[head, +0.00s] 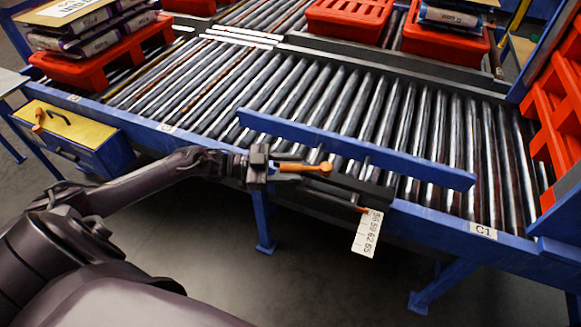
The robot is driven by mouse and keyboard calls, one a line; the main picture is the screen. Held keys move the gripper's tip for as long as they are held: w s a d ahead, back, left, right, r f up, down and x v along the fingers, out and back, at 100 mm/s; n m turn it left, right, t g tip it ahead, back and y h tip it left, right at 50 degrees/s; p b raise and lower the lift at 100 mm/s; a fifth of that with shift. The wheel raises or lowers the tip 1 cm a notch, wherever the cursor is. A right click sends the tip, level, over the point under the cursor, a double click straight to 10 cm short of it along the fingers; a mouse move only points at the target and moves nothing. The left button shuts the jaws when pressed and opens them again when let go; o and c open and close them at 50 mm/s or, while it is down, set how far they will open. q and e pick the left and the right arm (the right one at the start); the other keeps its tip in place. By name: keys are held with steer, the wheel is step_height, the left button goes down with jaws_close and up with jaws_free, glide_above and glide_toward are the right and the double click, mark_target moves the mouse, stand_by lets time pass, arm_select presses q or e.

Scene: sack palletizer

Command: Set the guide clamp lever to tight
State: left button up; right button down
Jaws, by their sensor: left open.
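The orange clamp lever (305,168) with a round knob lies roughly level at the near side of the conveyor, below the blue guide rail (360,150). My left gripper (285,165) reaches in from the left and is open at the lever; its dark fingers lie close to the orange shaft. I cannot tell whether they touch it. The knob sticks out to the right of the gripper. The clamp's mount is partly hidden by dark parts. A white scale plate (367,233) with numbers hangs below, with a small orange pointer (362,209) at its top. My right gripper is out of view.
The roller conveyor (420,140) has a blue frame marked C1. Red pallets (105,52) carry sacks at the back left; more red pallets (350,15) stand at the back and right. A blue box (85,140) with a yellow top and another orange handle is at left. Floor in front is clear.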

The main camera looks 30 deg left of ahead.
arm_select(q)
steer(key=v, duration=0.7)
steer(key=shift+a, duration=0.35)
steer(key=shift+s, duration=0.15)
